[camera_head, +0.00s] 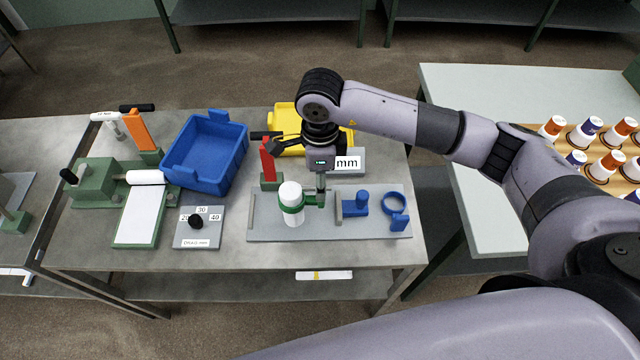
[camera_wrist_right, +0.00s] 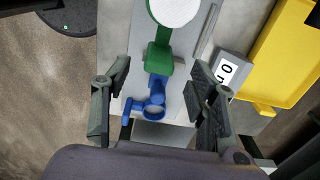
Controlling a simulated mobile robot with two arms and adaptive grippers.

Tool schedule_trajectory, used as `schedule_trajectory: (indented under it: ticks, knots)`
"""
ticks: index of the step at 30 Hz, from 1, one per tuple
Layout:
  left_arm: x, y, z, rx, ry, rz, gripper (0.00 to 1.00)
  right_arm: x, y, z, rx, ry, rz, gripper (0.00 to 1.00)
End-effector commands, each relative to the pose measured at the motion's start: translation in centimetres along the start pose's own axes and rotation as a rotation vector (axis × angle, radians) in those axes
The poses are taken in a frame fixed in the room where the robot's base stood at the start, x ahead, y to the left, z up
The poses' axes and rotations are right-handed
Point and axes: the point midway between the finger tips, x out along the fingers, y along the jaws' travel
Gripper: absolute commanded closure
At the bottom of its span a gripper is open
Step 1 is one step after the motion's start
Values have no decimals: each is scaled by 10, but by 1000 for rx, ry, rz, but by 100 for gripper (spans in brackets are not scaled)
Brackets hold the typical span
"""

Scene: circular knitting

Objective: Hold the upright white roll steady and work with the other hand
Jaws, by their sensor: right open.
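The upright white roll (camera_head: 291,213) stands in a green ring clamp (camera_head: 313,199) on a grey base plate (camera_head: 340,229). In the right wrist view the roll's round white top (camera_wrist_right: 176,8) is at the upper edge, with the green clamp (camera_wrist_right: 158,58) below it. My right gripper (camera_head: 300,167) is above the plate, just behind the roll and clamp. In the right wrist view its fingers (camera_wrist_right: 160,100) are spread wide, with nothing held between them. Blue fittings (camera_wrist_right: 150,104) lie below the open fingers. My left gripper is not in view.
A red lever (camera_head: 268,163) stands beside the right gripper, near a yellow bin (camera_head: 284,114) and an "mm" sign (camera_head: 348,162). A blue bin (camera_head: 208,148), dial plate (camera_head: 199,227) and green device (camera_head: 100,183) stand left. Several cones (camera_head: 584,131) stand on the right table.

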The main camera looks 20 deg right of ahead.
Motion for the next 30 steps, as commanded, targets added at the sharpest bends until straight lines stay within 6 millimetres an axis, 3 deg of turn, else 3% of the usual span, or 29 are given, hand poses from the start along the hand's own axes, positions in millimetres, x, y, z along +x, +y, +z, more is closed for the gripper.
schedule_trajectory:
  ticks: [4,12,22,30]
  knots:
    - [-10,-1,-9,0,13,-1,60,25,1,0,1,2,4,47]
    - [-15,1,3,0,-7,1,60,51,0,0,0,0,1,47]
    - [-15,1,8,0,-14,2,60,54,0,0,-1,0,0,47]
    - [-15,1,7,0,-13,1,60,54,0,0,0,0,0,65]
